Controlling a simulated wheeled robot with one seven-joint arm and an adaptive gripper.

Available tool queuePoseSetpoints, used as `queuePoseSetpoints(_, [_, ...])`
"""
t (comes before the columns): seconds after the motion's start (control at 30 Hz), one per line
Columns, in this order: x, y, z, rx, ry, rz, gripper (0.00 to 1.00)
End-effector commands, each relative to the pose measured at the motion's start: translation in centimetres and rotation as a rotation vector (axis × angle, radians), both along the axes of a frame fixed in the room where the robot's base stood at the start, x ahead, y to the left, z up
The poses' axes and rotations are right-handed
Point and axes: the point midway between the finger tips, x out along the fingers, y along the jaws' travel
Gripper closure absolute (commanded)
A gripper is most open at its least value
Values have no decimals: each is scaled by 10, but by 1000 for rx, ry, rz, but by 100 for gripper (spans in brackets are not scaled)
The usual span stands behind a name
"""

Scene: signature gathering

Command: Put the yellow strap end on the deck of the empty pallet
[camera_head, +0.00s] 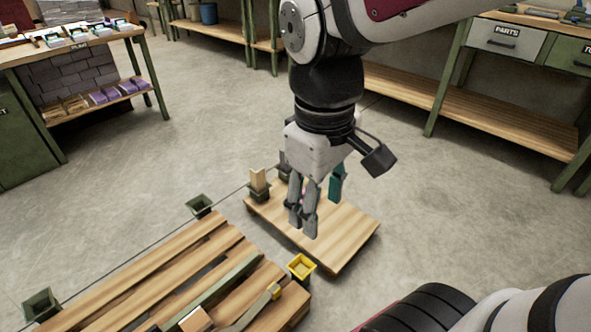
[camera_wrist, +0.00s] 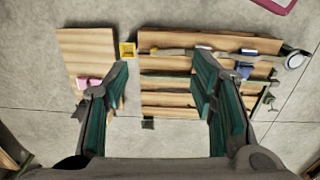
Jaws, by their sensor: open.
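A slatted wooden pallet (camera_head: 150,284) lies at the lower left of the head view, with a green strap or bar (camera_head: 213,291) along it. A plain wooden deck (camera_head: 343,232) lies to the right, mostly bare. My gripper (camera_head: 303,224) is open and empty above this deck; its fingers show in the wrist view (camera_wrist: 160,76).
A wooden block (camera_head: 258,179) stands in a dark holder at the plain deck's far left corner. A pink item (camera_wrist: 88,83) is on that deck. Dark green holders (camera_head: 199,204) stand beside the slatted pallet.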

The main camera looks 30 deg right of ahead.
Motion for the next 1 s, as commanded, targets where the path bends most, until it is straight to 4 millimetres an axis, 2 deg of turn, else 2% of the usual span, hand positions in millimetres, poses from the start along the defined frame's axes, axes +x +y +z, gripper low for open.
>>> queuePoseSetpoints(0.03, [-19,1,8,7,-13,-52,49])
queuePoseSetpoints(0.1, [-44,3,14,16,-15,-130,49])
queuePoseSetpoints(0.2, [-75,6,18,29,-16,-226,49])
queuePoseSetpoints(0.3, [-97,7,19,38,-15,-296,49])
queuePoseSetpoints(0.4, [-110,9,19,44,-13,-340,49])
queuePoseSetpoints(0.57, [-117,9,19,47,-10,-362,49])
queuePoseSetpoints(1.0, [-116,9,19,46,-11,-359,49])
